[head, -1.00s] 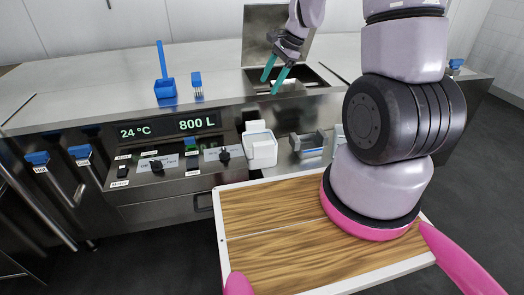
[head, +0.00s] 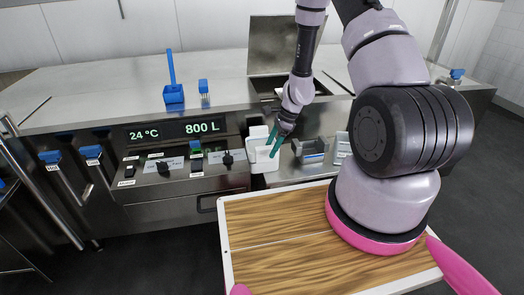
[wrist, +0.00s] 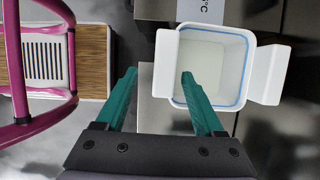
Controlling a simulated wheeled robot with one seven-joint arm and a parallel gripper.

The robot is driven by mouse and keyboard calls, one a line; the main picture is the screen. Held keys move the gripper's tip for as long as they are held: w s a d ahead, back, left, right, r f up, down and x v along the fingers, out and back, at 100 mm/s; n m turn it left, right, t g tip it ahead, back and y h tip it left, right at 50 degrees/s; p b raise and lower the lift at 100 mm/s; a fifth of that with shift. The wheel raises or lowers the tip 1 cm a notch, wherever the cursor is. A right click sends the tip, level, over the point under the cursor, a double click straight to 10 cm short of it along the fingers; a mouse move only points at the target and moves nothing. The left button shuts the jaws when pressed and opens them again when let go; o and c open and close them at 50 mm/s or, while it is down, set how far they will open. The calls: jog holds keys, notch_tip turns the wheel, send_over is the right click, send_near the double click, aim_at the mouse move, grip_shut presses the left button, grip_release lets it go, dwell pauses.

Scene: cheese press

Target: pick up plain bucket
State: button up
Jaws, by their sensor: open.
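The plain bucket (head: 257,136) is white and stands upright on the lower ledge at the front of the steel counter. In the wrist view the bucket (wrist: 247,75) is seen from above, open and empty, with a blue line inside its rim and a flange on each side. My gripper (head: 272,146) is open at the bucket, partly covering it in the head view. In the wrist view my gripper (wrist: 158,75) has its right finger over the bucket's opening and its left finger outside, with the left flange between them. I cannot tell whether they touch.
A grey container (head: 311,158) stands just right of the bucket, with another pale one (head: 342,148) beyond it. A control panel (head: 170,175) with knobs is on the left. An open hatch (head: 285,48) is in the counter behind. A wooden board (head: 275,220) lies in front.

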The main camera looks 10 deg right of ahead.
aim_at(265, 154)
jog(key=x, duration=0.4)
jog(key=shift+w+a+f, duration=0.25)
jog(key=shift+a, duration=0.1)
grip_shut()
dwell(1.1)
